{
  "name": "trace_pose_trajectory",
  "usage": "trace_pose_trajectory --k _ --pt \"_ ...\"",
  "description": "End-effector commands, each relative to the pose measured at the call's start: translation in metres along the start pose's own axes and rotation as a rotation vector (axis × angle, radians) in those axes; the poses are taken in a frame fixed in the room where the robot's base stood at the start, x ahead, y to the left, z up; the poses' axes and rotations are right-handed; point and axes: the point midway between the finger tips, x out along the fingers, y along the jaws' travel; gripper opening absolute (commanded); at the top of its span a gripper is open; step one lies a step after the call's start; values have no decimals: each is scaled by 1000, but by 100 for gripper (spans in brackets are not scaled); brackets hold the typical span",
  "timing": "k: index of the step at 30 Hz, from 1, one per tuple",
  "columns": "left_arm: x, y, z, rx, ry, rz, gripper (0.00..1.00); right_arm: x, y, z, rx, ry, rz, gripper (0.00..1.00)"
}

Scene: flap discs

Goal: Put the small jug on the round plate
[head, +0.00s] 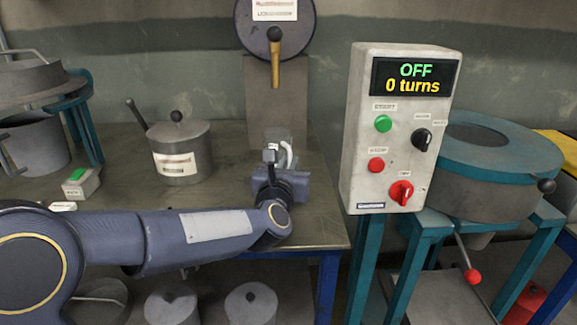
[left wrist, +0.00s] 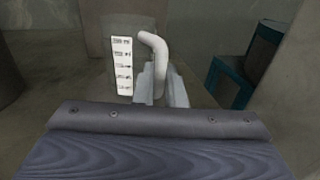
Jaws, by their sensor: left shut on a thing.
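The small jug (head: 278,136) is a grey, see-through vessel with a pale curved handle. It shows near the back of the bench in the head view, partly hidden by my left gripper (head: 275,156). In the left wrist view its handle (left wrist: 155,48) and white scale label (left wrist: 122,66) face me, and my left gripper (left wrist: 162,88) is shut on the handle. I cannot tell whether the jug's base touches the bench. I cannot make out for certain which thing is the round plate. My right gripper is not in view.
A lidded grey pot (head: 180,160) stands left of the jug. A post with a round dark disc (head: 270,22) and wooden-handled tool stands behind. A control box (head: 395,130) reads OFF, 0 turns. A teal-rimmed round machine (head: 490,150) stands right, across a gap from the bench (head: 325,200).

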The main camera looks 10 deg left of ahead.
Motion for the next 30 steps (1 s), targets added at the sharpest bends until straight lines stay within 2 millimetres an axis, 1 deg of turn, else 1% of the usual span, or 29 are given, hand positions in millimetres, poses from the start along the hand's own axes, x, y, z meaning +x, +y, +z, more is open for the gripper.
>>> trace_pose_trajectory --k 2,3,7,8,17,20,23,30 --pt "0 0 -2 0 -1 0 0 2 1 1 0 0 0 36" --pt "0 0 -1 0 0 0 13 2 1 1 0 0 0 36" --pt "0 0 -1 0 0 0 30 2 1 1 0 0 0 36" --pt "0 0 -1 0 0 0 32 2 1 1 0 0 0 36" --pt "0 0 1 0 0 0 32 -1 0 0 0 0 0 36" --pt "-8 0 1 -1 -1 0 32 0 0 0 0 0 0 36" --pt "-25 0 1 -2 -1 -2 32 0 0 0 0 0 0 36" --pt "-78 0 2 -1 -2 -2 32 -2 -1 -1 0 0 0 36"
